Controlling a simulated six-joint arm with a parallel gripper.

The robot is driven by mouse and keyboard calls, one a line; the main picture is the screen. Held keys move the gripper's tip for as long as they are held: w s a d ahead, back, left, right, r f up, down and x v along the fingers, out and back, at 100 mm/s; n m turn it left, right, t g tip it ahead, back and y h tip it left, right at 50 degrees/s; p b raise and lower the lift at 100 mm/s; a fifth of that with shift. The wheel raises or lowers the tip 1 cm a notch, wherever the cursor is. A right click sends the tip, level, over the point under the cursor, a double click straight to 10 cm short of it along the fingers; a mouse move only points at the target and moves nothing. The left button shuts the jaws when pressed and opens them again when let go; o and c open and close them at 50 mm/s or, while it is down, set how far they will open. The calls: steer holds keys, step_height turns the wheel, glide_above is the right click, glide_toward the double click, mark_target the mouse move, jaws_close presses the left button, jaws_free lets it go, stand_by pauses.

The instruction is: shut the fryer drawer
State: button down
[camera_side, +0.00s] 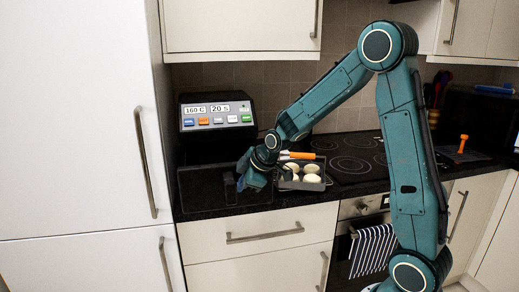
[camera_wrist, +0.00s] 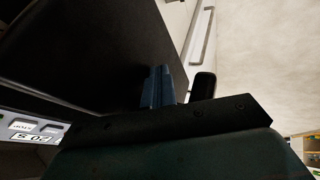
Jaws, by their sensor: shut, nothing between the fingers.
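The black fryer (camera_side: 217,140) stands on the counter at the left, its panel reading 160 C and 20 S. Its dark drawer (camera_side: 196,190) appears pulled out toward the front, with a black upright handle (camera_side: 230,189). My gripper (camera_side: 243,182) is shut and empty, just right of the handle; I cannot tell whether they touch. In the wrist view, the shut blue fingers (camera_wrist: 158,88) lie close beside the black handle (camera_wrist: 203,86), with the dark drawer (camera_wrist: 85,50) filling the upper left. The drawer's inside is not clearly visible.
A tray (camera_side: 300,184) of several pale round pieces, with an orange-handled tool (camera_side: 298,155), lies right of my gripper. A tall white cupboard (camera_side: 75,120) closes off the left side. Wall cupboards (camera_side: 240,25) hang above.

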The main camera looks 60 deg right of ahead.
steer(key=w+d, duration=1.1)
steer(key=shift+w+d, duration=0.15)
steer(key=shift+d, duration=0.05)
steer(key=shift+r, duration=0.1)
steer(key=v, duration=1)
stand_by(0.3)
